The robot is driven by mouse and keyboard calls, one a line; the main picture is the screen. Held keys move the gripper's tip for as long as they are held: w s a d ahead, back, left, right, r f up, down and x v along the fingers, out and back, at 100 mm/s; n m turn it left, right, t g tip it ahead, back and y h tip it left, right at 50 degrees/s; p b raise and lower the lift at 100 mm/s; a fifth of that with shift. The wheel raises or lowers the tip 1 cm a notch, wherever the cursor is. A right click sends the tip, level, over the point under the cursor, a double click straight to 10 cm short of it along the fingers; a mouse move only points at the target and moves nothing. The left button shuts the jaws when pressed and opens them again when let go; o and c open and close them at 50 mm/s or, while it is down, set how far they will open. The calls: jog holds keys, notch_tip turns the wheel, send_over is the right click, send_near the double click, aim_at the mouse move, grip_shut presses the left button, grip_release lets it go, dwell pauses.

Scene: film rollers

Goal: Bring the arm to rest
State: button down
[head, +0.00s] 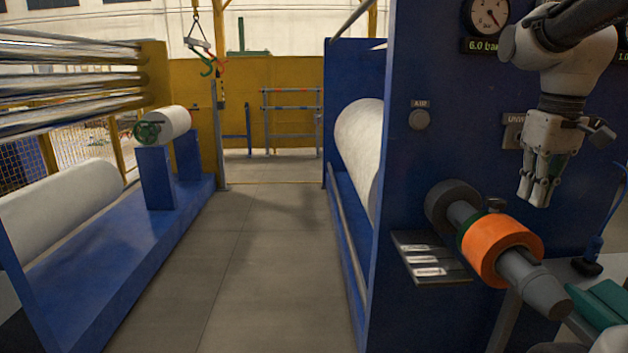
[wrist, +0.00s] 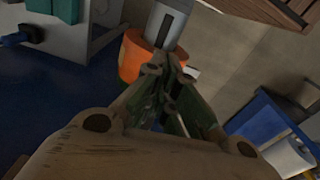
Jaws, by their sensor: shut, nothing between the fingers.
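My gripper (head: 535,188) hangs at the right of the head view, pointing down in front of the blue machine panel (head: 480,90). Its fingers are shut and hold nothing. Below it is a grey shaft (head: 530,280) that carries an orange ring (head: 500,252) and sticks out of the panel. In the wrist view my fingers (wrist: 175,95) are together. The orange ring (wrist: 133,60) and the grey shaft end (wrist: 168,25) show beyond them. The fingers look apart from the ring.
A pressure gauge (head: 487,15) sits high on the panel. A table (head: 575,272) with a blue tool (head: 590,258) stands at right. The aisle floor (head: 270,260) is clear.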

jog(key=s+a+f+t, duration=0.1)
jog(key=s+f+t, duration=0.1)
jog(key=s, duration=0.3)
jog(key=s+a+f+m+t, duration=0.1)
jog(key=s+a+f, duration=0.1)
jog(key=s, duration=0.3)
jog(key=shift+a+f+t, duration=0.15)
jog(key=shift+f+t, duration=0.1)
jog(key=shift+t, duration=0.15)
